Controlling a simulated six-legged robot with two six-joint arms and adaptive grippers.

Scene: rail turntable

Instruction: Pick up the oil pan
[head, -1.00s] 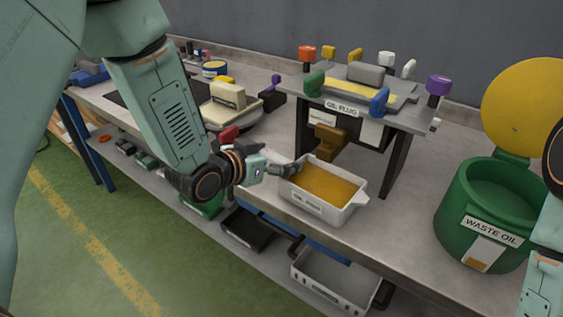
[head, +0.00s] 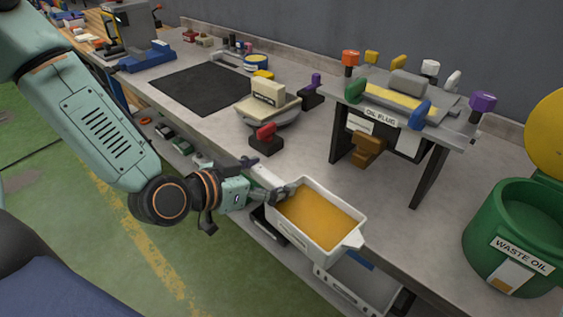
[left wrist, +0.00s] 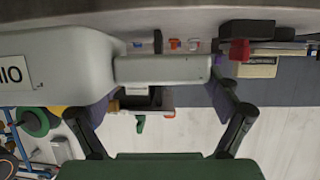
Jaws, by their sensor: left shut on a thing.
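The oil pan (head: 345,245) is a white rectangular tray filled with amber oil, with a spout at its right corner. In the head view it is level and overlaps the front edge of the workbench; whether its base touches the bench is hidden. My left gripper (head: 283,192) is shut on the handle at the pan's left end. In the left wrist view, the pan (left wrist: 60,60) appears upside down at the left, its handle (left wrist: 160,68) between the fingers of my left gripper (left wrist: 165,92). My right gripper is out of view.
The oil plug stand (head: 425,165) stands behind the pan. A green waste oil drum (head: 510,235) with a yellow lid is at the right. A red-handled block (head: 266,138) and a cream container (head: 268,105) stand behind the gripper. A white bin (head: 350,275) sits below the bench.

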